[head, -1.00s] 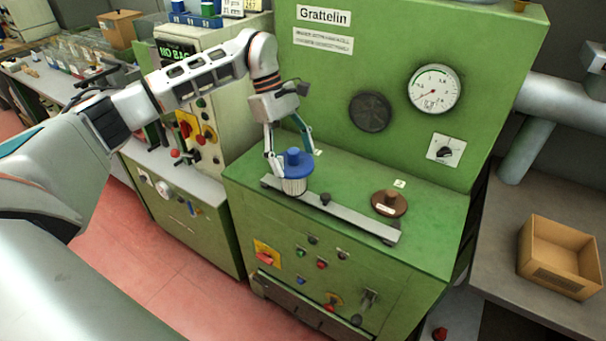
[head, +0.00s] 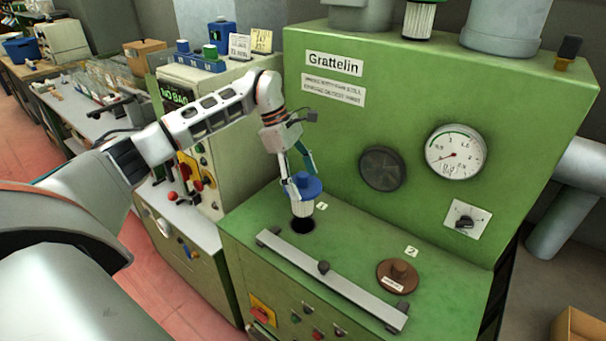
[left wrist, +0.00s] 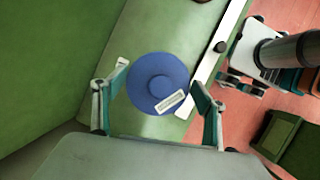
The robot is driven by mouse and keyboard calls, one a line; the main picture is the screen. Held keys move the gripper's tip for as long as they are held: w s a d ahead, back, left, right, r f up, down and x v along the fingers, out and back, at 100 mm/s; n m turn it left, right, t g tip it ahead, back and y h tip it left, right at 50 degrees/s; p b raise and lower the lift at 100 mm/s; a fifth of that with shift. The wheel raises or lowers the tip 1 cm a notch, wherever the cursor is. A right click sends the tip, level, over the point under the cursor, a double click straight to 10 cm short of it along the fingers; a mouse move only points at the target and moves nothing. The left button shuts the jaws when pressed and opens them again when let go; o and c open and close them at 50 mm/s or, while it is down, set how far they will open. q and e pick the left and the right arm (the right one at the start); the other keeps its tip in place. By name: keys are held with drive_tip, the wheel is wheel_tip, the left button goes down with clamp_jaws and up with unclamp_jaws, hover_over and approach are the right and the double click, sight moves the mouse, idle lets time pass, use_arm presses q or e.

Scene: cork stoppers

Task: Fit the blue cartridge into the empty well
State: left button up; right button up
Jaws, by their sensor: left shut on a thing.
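The blue cartridge (head: 302,207) has a blue knobbed cap and a white pleated body. My left gripper (head: 302,186) is shut on it and holds it upright. The empty well (head: 302,226) is a dark round hole in the green machine top, beside the label 1. The cartridge's lower end shows just above and behind the hole's visible part; the exact gap is unclear. In the left wrist view the blue cap (left wrist: 150,72) lies between the fingers of my left gripper (left wrist: 161,76), and it hides the well. My right gripper is not in view.
A brown-capped cartridge (head: 391,281) sits in the place labelled 2. A grey bar (head: 345,285) with a black knob runs along the front of both places. The green panel (head: 335,125) with a gauge (head: 456,152) rises behind. A cardboard box (head: 577,328) is at lower right.

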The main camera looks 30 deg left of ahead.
use_arm(q)
drive_tip(key=shift+f, duration=2.15)
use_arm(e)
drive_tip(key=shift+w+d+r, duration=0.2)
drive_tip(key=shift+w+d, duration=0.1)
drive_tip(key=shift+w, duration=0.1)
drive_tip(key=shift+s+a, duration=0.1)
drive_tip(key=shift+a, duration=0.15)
use_arm(q)
drive_tip(key=shift+w+f, duration=0.1)
drive_tip(key=shift+f, duration=0.2)
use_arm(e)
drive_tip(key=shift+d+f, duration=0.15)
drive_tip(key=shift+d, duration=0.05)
use_arm(q)
drive_tip(key=shift+f, duration=0.35)
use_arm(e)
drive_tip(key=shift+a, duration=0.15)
use_arm(q)
drive_tip(key=shift+f, duration=0.2)
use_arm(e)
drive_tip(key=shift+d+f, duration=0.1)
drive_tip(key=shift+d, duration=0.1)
use_arm(q)
drive_tip(key=shift+f+b, duration=0.4)
drive_tip(key=shift+f, duration=0.15)
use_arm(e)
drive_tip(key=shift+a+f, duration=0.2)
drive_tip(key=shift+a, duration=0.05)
